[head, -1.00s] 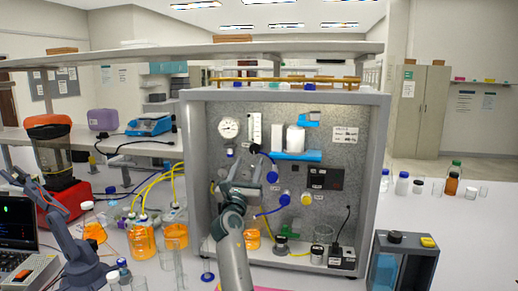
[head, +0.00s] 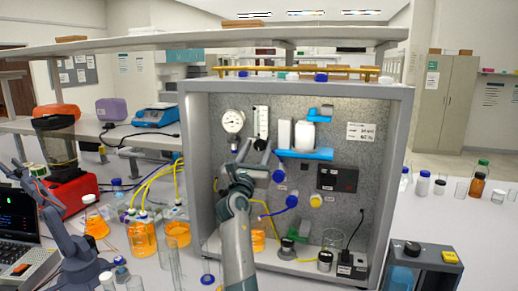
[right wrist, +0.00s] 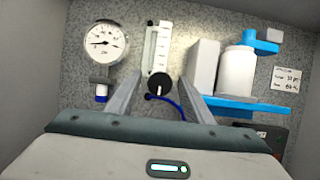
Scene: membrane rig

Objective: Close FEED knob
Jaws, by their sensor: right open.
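My right gripper (head: 256,152) is open in front of the upper middle of the rig's back panel. In the right wrist view its two fingers (right wrist: 160,88) stand apart, with a round black knob (right wrist: 158,84) showing between them. This knob sits below a white flow tube, and a blue hose runs from near it. I cannot tell whether the fingers reach around it or stop short. In the head view my gripper hides it. No FEED label is readable. Two blue knobs (head: 279,176) (head: 291,201) and a yellow knob (head: 316,200) sit lower on the panel.
A gauge (head: 232,121) is left of the flow tube (head: 263,121). A blue shelf (head: 305,154) with white vessels is close on the right. The grey cabinet walls (head: 198,160) enclose the panel. Glassware, orange bottles (head: 142,238) and a dark small arm (head: 55,225) are at left.

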